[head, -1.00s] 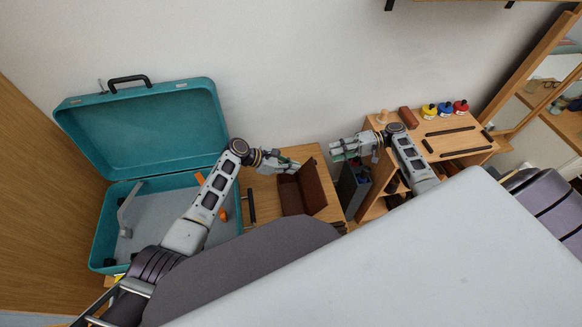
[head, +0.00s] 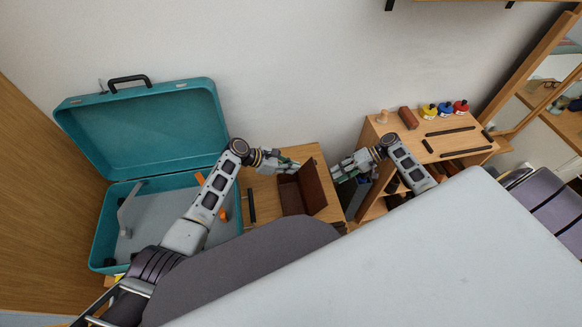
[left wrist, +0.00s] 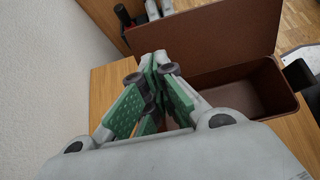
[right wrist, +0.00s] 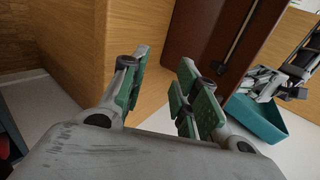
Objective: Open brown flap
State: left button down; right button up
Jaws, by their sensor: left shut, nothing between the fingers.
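The brown flap (head: 313,187) stands raised and tilted along the right side of a brown box (head: 290,195) on the wooden cabinet. In the left wrist view the flap (left wrist: 210,38) rises behind the open box (left wrist: 245,92), whose interior shows. My left gripper (head: 294,166) is shut and empty, at the box's far end close to the flap; its fingertips (left wrist: 155,65) meet in the left wrist view. My right gripper (head: 340,169) is right of the flap, apart from it. In the right wrist view its fingers (right wrist: 163,65) are spread and empty, with a brown panel (right wrist: 205,35) beyond.
An open teal suitcase (head: 97,225) stands at the left. A wooden shelf unit (head: 372,140) with paint bottles (head: 445,109) stands right of my right gripper. A black handle (head: 252,205) is on the cabinet's left side. The wall is behind.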

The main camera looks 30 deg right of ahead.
jog(key=s+a+f+n+h, duration=0.1)
jog(key=s+f+n+h, duration=0.5)
jog(key=s+f, duration=0.6)
jog(key=s+f+n+h, duration=0.4)
jog(key=s+f+n, duration=0.35)
jog(key=f, duration=0.75)
jog(key=s+a+f+n+t, duration=0.1)
jog(key=s+a+f+n, duration=0.2)
jog(key=s+a+n, duration=0.45)
jog(key=w+a+r+m, duration=0.1)
jog(key=w+a+m, duration=0.5)
jog(key=m, duration=0.9)
jog(key=shift+w+a+g+h, duration=0.35)
jog(key=shift+a+g+h, duration=0.05)
jog(key=shift+a, duration=1.25)
jog(key=shift+r+m, duration=0.1)
jog(key=shift+m, duration=0.2)
